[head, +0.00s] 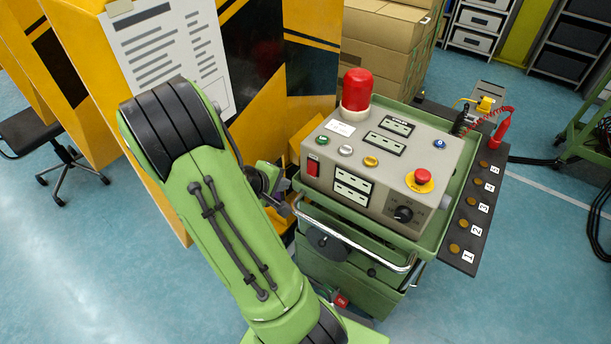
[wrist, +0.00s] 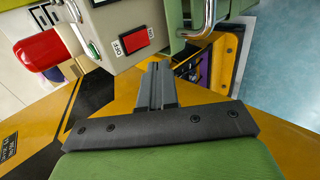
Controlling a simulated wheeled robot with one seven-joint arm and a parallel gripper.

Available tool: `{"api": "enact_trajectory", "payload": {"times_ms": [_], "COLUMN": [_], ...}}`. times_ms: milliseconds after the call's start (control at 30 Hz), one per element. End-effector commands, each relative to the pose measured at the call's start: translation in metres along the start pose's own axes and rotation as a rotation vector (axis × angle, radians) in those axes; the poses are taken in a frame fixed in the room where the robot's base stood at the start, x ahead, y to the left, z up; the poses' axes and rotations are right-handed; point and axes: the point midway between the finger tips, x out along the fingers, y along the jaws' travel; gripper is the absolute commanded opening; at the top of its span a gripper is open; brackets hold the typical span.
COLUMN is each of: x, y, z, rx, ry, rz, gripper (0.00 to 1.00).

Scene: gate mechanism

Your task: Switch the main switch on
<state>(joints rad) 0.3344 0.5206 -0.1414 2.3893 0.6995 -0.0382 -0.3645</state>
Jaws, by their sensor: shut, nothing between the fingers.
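The main switch is a red rocker (head: 313,166) on the left end of the front face of the grey control box (head: 340,190). In the wrist view the red rocker (wrist: 137,40) sits in a black frame, with small ON and OFF labels beside it. I cannot tell which side is pressed in. My gripper (head: 285,206) is left of and below the switch in the head view, partly hidden by my green arm. In the wrist view my gripper's fingers (wrist: 155,75) are together and empty, pointing toward the box, apart from the switch.
A red lamp (head: 357,88) stands on the box, and a red emergency button (head: 423,176) is at its right. A metal handle rail (head: 350,240) runs along the green cart's front, close to my gripper. A yellow-black panel (head: 310,70) stands behind.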

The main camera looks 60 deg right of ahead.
Motion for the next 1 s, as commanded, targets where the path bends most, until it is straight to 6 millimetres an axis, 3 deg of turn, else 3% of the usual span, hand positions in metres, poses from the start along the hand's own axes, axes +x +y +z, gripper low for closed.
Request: {"api": "enact_trajectory", "payload": {"times_ms": [433,500,700,1000], "x": [0.098,0.107,0.123,0.124], "y": [-0.002,0.009,0.021,0.022], "z": [0.002,0.002,0.001,0.001], "rx": [0.002,0.007,0.002,0.0], "ry": [-0.006,-0.004,-0.002,-0.001], "rz": [-0.001,-0.001,-0.002,-0.002], "gripper": [0.0,0.0,0.0,0.0]}}
